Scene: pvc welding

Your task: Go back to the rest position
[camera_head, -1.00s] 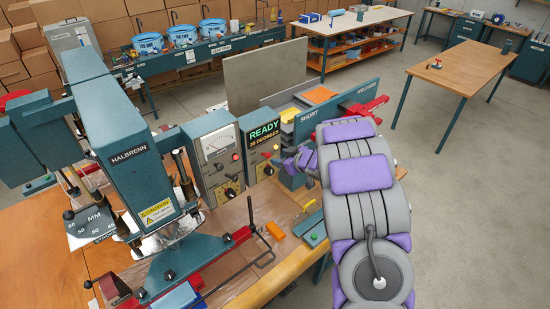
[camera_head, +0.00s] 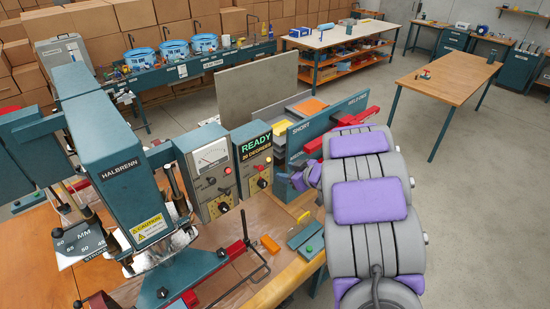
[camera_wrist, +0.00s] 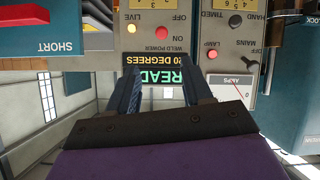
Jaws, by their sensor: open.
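My gripper shows upside down in the wrist view (camera_wrist: 165,92), its two dark fingers apart with nothing between them. Beyond the fingers is the control box with the READY display (camera_wrist: 155,72), which also shows in the head view (camera_head: 254,148). In the head view, my purple and grey arm (camera_head: 369,206) stands at the right of the welding bench. Whether the fingers touch the box cannot be told.
The blue HALBRENN welding machine (camera_head: 118,165) stands at the left on the wooden bench (camera_head: 232,268).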

